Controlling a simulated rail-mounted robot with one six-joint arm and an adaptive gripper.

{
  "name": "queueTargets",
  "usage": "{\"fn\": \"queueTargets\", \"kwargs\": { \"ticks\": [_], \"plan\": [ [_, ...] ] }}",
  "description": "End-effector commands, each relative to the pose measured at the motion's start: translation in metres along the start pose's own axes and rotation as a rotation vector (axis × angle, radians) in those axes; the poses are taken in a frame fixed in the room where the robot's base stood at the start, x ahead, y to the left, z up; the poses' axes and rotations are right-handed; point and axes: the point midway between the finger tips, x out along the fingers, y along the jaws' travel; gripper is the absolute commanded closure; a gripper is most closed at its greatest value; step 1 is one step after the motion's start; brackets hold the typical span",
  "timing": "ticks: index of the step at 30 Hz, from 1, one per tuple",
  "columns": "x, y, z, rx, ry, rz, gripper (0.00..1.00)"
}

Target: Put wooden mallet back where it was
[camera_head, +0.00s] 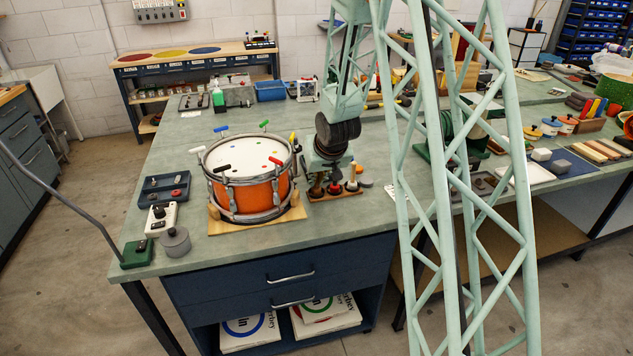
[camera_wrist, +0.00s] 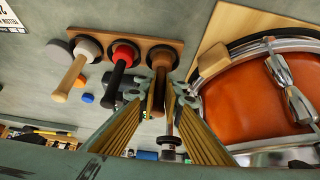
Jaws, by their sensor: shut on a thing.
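The wooden mallet (camera_wrist: 158,88) has a brown handle and stands between my fingers in the wrist view. My gripper (camera_wrist: 161,98) is shut on this handle. The mallet's dark round lower end is at the drum-side end of the wooden rack (camera_wrist: 138,40). I cannot tell whether it rests fully in its place or is just above it. In the head view my gripper (camera_head: 327,168) points down over the left part of the rack (camera_head: 345,194), close to the right of the drum.
Beside it in the rack stand a black-handled mallet with a red collar (camera_wrist: 122,62) and a pale-handled one (camera_wrist: 78,68). The orange drum (camera_head: 250,192) on its wooden board is close by. Small orange and blue pieces (camera_wrist: 87,98) lie near the rack. Bare bench lies in front.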

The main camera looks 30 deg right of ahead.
Motion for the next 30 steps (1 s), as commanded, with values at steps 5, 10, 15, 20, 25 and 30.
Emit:
{"fn": "queueTargets", "kwargs": {
  "ticks": [5, 10, 15, 20, 25, 30],
  "plan": [
    [0.0004, 0.0, 0.0002, 0.0, 0.001, 0.0, 1.0],
    [0.0009, 0.0, 0.0006, 0.0, 0.0, 0.0, 1.0],
    [0.0039, 0.0, 0.0027, 0.0, 0.0, 0.0, 1.0],
    [0.003, 0.0, 0.0021, 0.0, 0.0, 0.0, 0.78],
    [0.003, 0.0, 0.002, -0.001, 0.0, 0.0, 0.78],
    [0.0026, 0.0, 0.0018, -0.001, 0.0, 0.0, 0.78]
  ]
}}
